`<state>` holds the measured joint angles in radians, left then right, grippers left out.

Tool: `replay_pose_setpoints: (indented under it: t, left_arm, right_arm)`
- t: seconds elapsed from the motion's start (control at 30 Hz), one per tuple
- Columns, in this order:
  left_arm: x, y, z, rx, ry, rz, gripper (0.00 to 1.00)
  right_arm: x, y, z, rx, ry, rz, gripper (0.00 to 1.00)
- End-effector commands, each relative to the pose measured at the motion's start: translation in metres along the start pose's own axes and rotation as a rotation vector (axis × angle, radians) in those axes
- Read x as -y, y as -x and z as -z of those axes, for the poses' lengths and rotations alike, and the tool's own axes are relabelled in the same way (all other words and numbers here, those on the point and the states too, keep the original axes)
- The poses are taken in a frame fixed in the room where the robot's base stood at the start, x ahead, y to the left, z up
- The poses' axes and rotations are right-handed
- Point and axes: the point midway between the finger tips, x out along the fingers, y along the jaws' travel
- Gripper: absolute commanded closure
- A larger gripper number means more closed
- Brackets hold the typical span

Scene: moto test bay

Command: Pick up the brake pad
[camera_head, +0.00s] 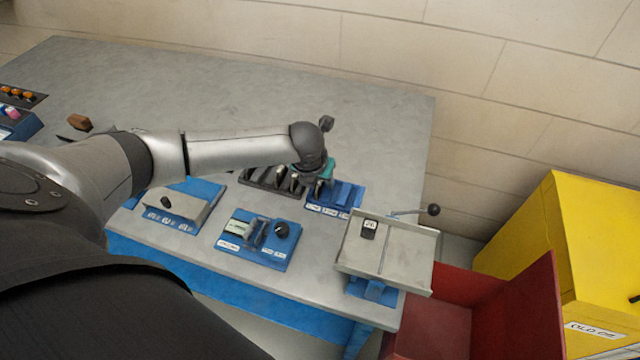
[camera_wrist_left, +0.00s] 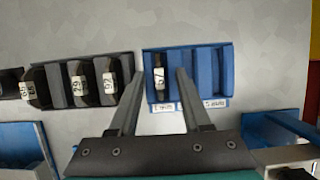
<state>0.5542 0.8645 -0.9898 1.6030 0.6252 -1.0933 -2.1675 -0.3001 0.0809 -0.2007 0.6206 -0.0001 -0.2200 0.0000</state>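A dark brake pad (camera_wrist_left: 159,84) with a white label stands upright in the left part of a blue slotted rack (camera_wrist_left: 211,72). My left gripper (camera_wrist_left: 160,75) is open, with its fingertips on either side of this pad, apart from it as far as I can tell. In the head view my left gripper (camera_head: 318,182) hangs over the blue rack (camera_head: 345,197) and hides part of it. More labelled dark pads (camera_wrist_left: 108,82) stand in the dark rack (camera_wrist_left: 58,80) to the left. Another labelled dark pad (camera_head: 369,229) lies on a grey tilted tray (camera_head: 405,255). My right gripper is out of view.
A blue fixture with a black knob (camera_head: 262,240) and a blue-based grey block (camera_head: 178,205) stand near the table's front edge. A lever with a dark ball (camera_head: 433,210) sticks out behind the tray. A red bin (camera_head: 475,320) and yellow cabinet (camera_head: 560,240) stand right. The table's back (camera_head: 270,95) is clear.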

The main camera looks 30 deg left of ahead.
Motion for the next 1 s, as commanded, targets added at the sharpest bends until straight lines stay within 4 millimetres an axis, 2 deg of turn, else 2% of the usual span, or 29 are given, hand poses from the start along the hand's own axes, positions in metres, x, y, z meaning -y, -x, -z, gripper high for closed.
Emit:
replay_pose_setpoints:
  t: [0.07, 0.4, 1.0]
  left_arm:
    - [-0.0002, 0.0003, -0.0002, 0.000, 0.000, 0.000, 0.61]
    - [-0.0003, 0.0004, -0.0002, 0.000, 0.001, -0.001, 1.00]
    - [-0.0003, 0.0007, -0.0007, 0.001, 0.001, 0.000, 1.00]
  right_arm:
    - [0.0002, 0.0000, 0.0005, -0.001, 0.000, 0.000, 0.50]
    - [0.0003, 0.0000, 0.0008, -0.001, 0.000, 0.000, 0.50]
    - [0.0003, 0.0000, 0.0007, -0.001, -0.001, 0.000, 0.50]
